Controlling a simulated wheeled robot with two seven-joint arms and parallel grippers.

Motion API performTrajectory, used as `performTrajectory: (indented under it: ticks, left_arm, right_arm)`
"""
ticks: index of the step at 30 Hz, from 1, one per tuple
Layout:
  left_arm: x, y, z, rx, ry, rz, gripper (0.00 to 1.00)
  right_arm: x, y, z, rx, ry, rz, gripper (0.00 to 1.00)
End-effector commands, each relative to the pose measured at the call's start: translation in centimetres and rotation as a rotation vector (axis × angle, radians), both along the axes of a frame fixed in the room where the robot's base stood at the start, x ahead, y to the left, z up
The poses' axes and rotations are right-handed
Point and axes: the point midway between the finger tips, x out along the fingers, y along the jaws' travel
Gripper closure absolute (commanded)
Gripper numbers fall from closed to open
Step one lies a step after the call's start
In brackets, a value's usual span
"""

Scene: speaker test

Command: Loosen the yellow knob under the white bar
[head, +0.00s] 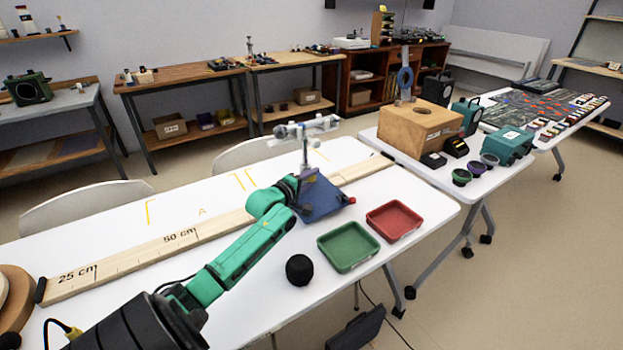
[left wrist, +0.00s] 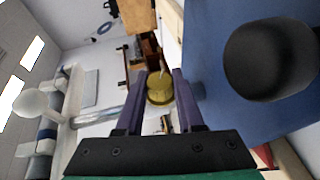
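The yellow knob (left wrist: 160,88) shows in the left wrist view between the two purple fingers of my left gripper (left wrist: 160,82). Both fingers appear to touch its sides. In the head view my left gripper (head: 301,178) is at the foot of the metal stand, low above the blue base (head: 322,199), and the knob is hidden there. The white bar (head: 318,126) sits across the top of the upright post (head: 304,155), above the gripper. A silvery post (left wrist: 97,116) runs towards the knob in the wrist view. My right gripper is not in view.
A black round object (head: 299,269), a green tray (head: 348,246) and a red tray (head: 394,220) lie in front of the stand. A long wooden ruler (head: 140,251) runs behind my arm. A second table holds a wooden box (head: 418,125). The table's left rear is clear.

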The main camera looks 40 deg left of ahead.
Motion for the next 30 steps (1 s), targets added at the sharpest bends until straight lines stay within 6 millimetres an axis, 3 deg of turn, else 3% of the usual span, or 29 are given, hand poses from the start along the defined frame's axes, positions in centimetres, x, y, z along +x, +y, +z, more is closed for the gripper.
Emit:
performTrajectory:
  ticks: [8, 17, 18, 20, 30]
  left_arm:
    - [0.0, 0.0, -0.8, -0.062, -0.207, -0.001, 1.0]
    - [0.0, 0.0, 0.0, -0.072, -0.236, 0.0, 1.0]
    - [0.0, 0.0, 0.0, -0.072, -0.236, 0.0, 0.59]
    - [0.0, 0.0, 0.0, -0.072, -0.236, 0.0, 0.36]
    - [-0.1, 0.0, 0.0, -0.072, -0.235, 0.0, 0.33]
  right_arm:
    - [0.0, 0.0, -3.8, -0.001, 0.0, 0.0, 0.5]
    - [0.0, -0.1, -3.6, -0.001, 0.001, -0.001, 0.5]
    - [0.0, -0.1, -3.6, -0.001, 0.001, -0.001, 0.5]
    - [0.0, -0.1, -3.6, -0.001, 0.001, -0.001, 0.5]
    - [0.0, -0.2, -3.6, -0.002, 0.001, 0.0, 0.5]
